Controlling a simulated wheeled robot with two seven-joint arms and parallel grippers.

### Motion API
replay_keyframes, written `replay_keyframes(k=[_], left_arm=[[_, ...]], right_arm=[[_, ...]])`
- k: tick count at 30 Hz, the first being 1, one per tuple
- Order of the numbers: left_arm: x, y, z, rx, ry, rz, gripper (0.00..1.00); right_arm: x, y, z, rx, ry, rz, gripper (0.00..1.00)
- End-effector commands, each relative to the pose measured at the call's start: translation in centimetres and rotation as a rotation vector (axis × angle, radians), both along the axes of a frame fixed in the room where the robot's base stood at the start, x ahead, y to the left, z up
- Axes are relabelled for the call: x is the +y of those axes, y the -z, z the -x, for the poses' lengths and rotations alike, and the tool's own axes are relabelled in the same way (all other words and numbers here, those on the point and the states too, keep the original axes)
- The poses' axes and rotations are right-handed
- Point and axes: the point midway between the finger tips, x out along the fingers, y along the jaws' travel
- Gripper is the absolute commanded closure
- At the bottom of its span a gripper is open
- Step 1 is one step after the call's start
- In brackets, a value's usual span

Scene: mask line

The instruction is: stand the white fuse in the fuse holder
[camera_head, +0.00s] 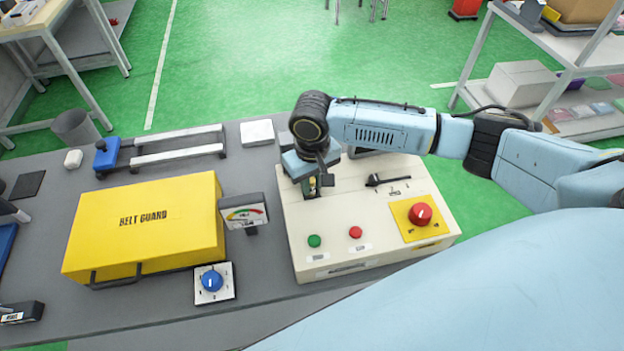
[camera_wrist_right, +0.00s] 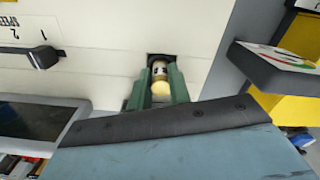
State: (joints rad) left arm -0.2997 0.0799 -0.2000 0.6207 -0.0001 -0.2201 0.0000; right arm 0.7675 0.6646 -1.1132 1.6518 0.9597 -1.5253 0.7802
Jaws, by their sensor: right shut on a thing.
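My right gripper (camera_head: 318,186) is above the back left part of the cream control box (camera_head: 372,262) and points down. In the right wrist view its green fingers (camera_wrist_right: 158,88) are shut on the white fuse (camera_wrist_right: 160,78), which shows a pale yellowish end and dark marks. Beyond the fuse is a dark square opening, the fuse holder (camera_wrist_right: 160,58), in the cream panel. The fuse's far end lines up with this opening; I cannot tell how deep it sits in it. In the head view the gripper mostly hides the fuse and holder. My left gripper is not in view.
The box carries a green button (camera_head: 314,241), a red button (camera_head: 355,232), a red stop knob (camera_head: 420,214) and a black lever (camera_head: 388,180). A gauge (camera_head: 243,214) and a yellow belt guard (camera_head: 150,228) stand to the left. A blue knob (camera_head: 212,281) is in front.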

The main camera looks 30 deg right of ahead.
Motion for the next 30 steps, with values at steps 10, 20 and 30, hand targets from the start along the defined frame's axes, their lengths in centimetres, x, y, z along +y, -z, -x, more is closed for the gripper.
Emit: replay_keyframes(k=[10,20,30], left_arm=[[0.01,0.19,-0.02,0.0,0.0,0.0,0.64],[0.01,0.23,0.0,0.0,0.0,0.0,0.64],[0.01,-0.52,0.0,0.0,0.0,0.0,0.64]], right_arm=[[-0.01,0.74,-0.02,0.0,0.001,0.0,1.0],[0.01,1.02,-0.01,0.0,0.0,0.0,0.72],[0.01,0.39,0.01,0.0,0.0,0.0,0.72]])
